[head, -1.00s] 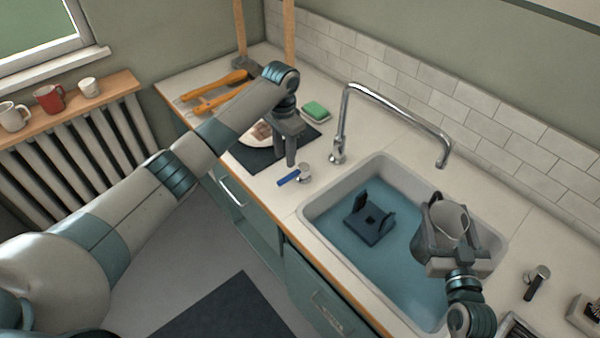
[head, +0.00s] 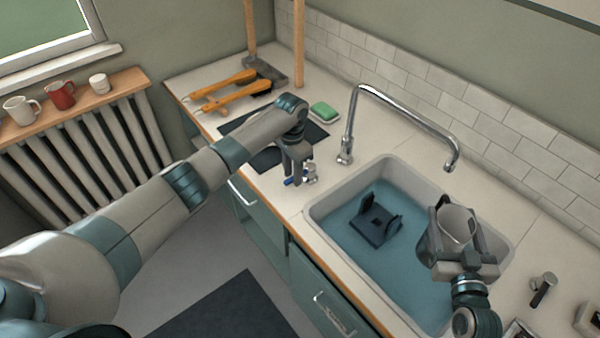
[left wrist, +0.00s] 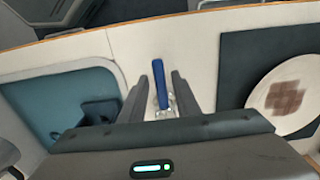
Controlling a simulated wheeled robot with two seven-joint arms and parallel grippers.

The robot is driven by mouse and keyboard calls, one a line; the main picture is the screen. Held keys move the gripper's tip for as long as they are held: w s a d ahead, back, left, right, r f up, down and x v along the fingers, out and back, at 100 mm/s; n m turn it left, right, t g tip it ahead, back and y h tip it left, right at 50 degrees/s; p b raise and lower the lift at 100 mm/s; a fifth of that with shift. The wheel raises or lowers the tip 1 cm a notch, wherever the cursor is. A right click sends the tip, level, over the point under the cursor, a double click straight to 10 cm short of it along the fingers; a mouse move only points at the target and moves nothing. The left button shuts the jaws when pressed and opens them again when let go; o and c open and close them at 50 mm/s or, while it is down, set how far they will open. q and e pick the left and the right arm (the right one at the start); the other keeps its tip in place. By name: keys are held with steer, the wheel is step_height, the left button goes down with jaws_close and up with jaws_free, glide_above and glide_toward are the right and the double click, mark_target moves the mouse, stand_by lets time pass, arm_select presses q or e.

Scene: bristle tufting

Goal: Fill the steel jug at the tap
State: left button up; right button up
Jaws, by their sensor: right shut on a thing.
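The steel jug (head: 457,226) is in my right gripper (head: 455,240), whose jaws are shut around its sides. The jug is upright with its mouth up, over the sink and below the end of the curved chrome tap (head: 405,110). No water stream is visible. My left gripper (head: 297,180) is open over a small chrome valve (head: 311,174) with a blue lever, left of the tap. In the left wrist view the blue lever (left wrist: 160,80) lies between the two fingers, with gaps visible. In the head view the gripper hides much of the lever.
The sink (head: 318,212) holds a dark bracket-like piece (head: 376,222). A second valve with a black lever (head: 543,290) stands right of the sink. A dark mat with a plate (left wrist: 290,95), a green sponge (head: 324,112) and orange-handled tools (head: 230,95) lie to the left.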

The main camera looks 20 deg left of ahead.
arm_select(q)
jaws_close()
steer(key=shift+w+a, duration=0.15)
steer(key=shift+w+a+r+m, duration=0.1)
steer(key=shift+w+a+m, duration=0.15)
steer(key=shift+m, duration=0.4)
steer(key=shift+w+a+m, duration=0.2)
steer(key=shift+a+m, duration=0.05)
steer(key=shift+m, duration=0.4)
steer(key=w+m, duration=0.1)
steer(key=w+a+m, duration=0.1)
steer(key=m, duration=0.1)
steer(key=shift+a+m, duration=0.1)
steer(key=shift+m, duration=0.2)
steer(key=m, duration=0.1)
steer(key=w+m, duration=0.1)
steer(key=shift+w+a+m, duration=0.2)
steer(key=shift+w+m, duration=0.7)
steer(key=shift+m, duration=0.4)
steer(key=shift+w+m, duration=0.6)
steer(key=shift+m, duration=0.4)
